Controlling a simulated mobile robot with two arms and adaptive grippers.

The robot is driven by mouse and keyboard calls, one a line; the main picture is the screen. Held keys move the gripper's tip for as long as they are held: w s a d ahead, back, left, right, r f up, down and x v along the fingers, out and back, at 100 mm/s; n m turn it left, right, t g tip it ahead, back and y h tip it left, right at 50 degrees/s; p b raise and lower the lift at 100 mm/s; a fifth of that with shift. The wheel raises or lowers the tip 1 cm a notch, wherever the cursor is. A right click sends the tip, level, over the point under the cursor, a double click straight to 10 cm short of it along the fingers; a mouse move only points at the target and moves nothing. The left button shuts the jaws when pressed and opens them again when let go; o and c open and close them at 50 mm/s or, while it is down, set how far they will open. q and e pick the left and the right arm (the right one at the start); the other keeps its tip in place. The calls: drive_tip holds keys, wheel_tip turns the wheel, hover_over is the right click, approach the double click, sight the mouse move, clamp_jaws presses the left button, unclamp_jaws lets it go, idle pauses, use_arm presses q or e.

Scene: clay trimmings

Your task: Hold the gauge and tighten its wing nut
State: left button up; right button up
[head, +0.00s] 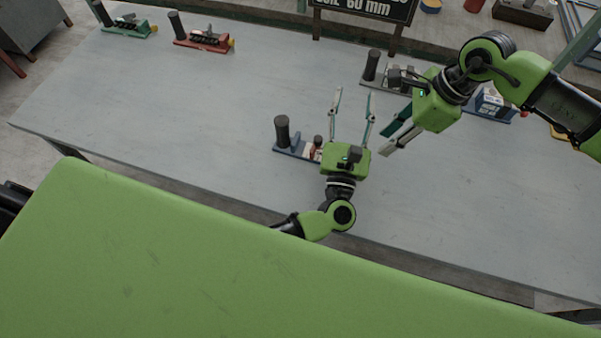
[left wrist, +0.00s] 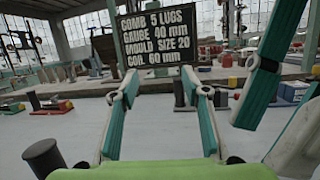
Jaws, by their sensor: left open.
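Several gauge-like fixtures with dark upright cylinders stand on the table; which is the task's gauge I cannot tell. The nearest, a blue-based fixture (head: 288,152), is just left of my left gripper and partly hidden by it; its dark cylinder also shows in the left wrist view (left wrist: 43,157). A grey-based fixture (head: 373,66) is farther back, partly behind my right gripper. No wing nut can be made out. My left gripper (head: 354,92) is open and empty, fingers pointing to the back. My right gripper (head: 383,145) is open and empty, its fingers apart, right of the left one.
A green-based fixture (head: 125,29) and a red-based fixture (head: 204,41) stand at the far left. A blue-based fixture with a white box (head: 490,101) is at the right.

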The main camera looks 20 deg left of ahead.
sight(284, 135)
use_arm(q)
drive_tip(key=s+a+f+n+g+y, duration=0.2)
drive_tip(key=s+f, duration=0.1)
drive_tip(key=s, duration=0.2)
drive_tip(key=s+a+f+n+g+y, duration=0.2)
drive_tip(key=s+y, duration=0.1)
drive_tip(key=s, duration=0.3)
drive_tip(key=s+a+f+n+g+y, duration=0.2)
drive_tip(key=s+f+y, duration=0.1)
drive_tip(key=s, duration=0.2)
drive_tip(key=shift+s+a+f+n+g, duration=0.25)
drive_tip(key=shift+a+f+n+g, duration=0.05)
drive_tip(key=shift+a+f+g, duration=0.1)
drive_tip(key=shift+a, duration=0.15)
drive_tip(key=x, duration=1.3)
drive_tip(key=shift+w+a, duration=0.1)
drive_tip(key=shift+w, duration=0.05)
clamp_jaws()
use_arm(e)
drive_tip(key=shift+c, duration=0.7)
